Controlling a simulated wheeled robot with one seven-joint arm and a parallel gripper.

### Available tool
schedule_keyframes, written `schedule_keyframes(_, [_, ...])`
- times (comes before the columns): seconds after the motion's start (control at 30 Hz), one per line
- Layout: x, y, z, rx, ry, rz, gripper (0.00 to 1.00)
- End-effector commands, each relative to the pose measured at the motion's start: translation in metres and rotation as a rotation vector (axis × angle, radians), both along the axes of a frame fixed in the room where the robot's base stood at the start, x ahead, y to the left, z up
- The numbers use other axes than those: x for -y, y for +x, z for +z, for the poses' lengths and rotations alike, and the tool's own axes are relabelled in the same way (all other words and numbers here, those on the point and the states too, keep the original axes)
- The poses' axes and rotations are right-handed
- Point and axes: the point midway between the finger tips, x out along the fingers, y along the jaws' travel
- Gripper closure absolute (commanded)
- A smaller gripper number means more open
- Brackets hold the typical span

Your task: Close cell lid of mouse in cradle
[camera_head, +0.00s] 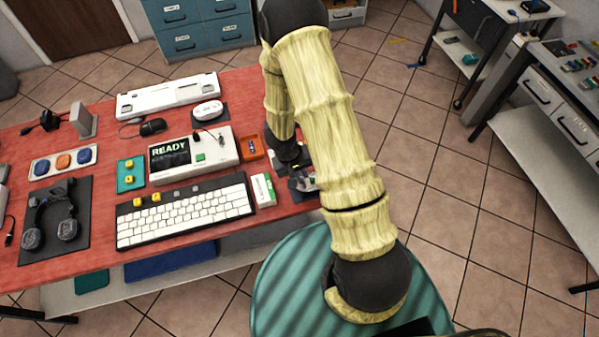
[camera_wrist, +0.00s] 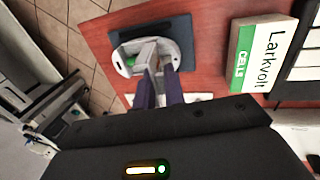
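In the wrist view a white mouse (camera_wrist: 181,47) lies in a dark cradle (camera_wrist: 152,27) near the table's edge. The mouse's cell bay is open, with a green cell (camera_wrist: 131,61) showing inside. A pale grey upright piece that looks like the cell lid (camera_wrist: 147,52) stands over the bay. My gripper (camera_wrist: 160,76) reaches down at the mouse, its two dark fingers close together beside the lid. I cannot tell whether they touch or hold it. In the head view the gripper (camera_head: 305,181) is at the table's right edge, and my arm hides much of the cradle.
A green and white Larkvolt cell box (camera_head: 263,190) stands close by, also in the wrist view (camera_wrist: 266,55). A white keyboard (camera_head: 186,212), an orange tray (camera_head: 251,147) and a READY console (camera_head: 194,155) crowd the red table (camera_head: 90,258).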

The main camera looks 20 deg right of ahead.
Motion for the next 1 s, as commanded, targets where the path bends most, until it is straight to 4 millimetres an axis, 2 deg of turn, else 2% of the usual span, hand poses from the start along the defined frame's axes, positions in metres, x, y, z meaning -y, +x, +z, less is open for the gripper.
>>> schedule_keyframes(0.57, [0.004, 0.0, 0.001, 0.001, 0.034, -0.003, 1.0])
schedule_keyframes(1.0, [0.012, 0.0, 0.002, 0.001, 0.173, 0.0, 1.0])
